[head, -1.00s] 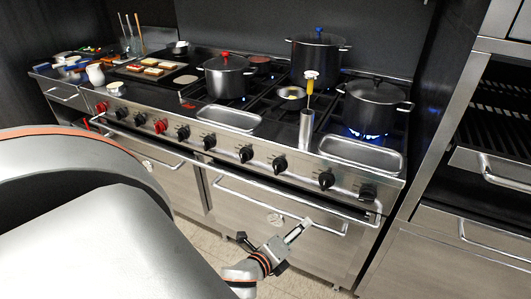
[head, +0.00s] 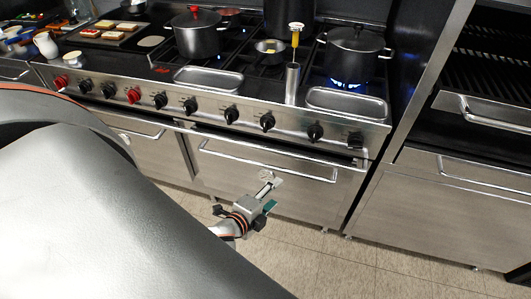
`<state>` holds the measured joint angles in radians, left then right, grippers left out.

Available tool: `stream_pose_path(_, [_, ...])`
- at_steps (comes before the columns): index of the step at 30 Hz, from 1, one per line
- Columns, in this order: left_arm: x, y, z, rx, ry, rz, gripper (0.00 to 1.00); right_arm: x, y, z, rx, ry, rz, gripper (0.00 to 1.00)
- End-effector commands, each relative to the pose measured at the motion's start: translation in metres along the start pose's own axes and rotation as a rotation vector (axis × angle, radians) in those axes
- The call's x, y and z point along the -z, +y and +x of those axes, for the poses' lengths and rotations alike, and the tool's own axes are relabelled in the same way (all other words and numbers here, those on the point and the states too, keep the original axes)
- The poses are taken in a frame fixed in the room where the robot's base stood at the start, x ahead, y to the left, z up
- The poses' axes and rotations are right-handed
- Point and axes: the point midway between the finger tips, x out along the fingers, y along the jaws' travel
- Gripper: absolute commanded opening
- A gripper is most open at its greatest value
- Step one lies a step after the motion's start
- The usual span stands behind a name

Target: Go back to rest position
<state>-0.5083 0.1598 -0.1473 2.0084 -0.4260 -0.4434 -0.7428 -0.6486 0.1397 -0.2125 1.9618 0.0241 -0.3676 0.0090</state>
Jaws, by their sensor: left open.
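My left gripper (head: 272,196) is in the lower middle of the head view, at the end of my arm coming in from the left. Its fingers are apart, with nothing between them. It is in front of the steel oven door (head: 228,168), below the door's handle bar. I cannot tell how wide the gap to the door is. My right gripper is not in view.
The range's front edge and knobs (head: 231,114) lie beyond the gripper. A lidded pot (head: 355,62) stands over a blue flame at the right. Another pot (head: 197,40) has a red lid knob. Bare tiled floor (head: 335,270) shows at the lower right.

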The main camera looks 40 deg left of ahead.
Motion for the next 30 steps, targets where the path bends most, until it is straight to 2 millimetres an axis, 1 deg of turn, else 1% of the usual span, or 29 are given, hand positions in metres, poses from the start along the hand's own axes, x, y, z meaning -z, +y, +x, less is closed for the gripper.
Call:
stream_pose_path(6, [0.002, 0.002, -0.001, -0.007, 0.004, -0.028, 0.51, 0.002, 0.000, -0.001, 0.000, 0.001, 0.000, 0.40])
stream_pose_path(23, [0.002, 0.004, -0.002, -0.009, 0.006, -0.038, 0.51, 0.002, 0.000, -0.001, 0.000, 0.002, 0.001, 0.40])
stream_pose_path(26, [0.009, 0.015, -0.006, -0.035, 0.023, -0.142, 0.51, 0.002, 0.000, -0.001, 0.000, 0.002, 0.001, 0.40])
stream_pose_path(29, [0.024, 0.041, -0.017, -0.095, 0.051, -0.378, 0.51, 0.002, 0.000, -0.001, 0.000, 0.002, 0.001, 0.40])
stream_pose_path(30, [0.031, 0.052, -0.022, -0.125, 0.061, -0.497, 0.51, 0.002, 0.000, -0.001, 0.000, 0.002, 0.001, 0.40])
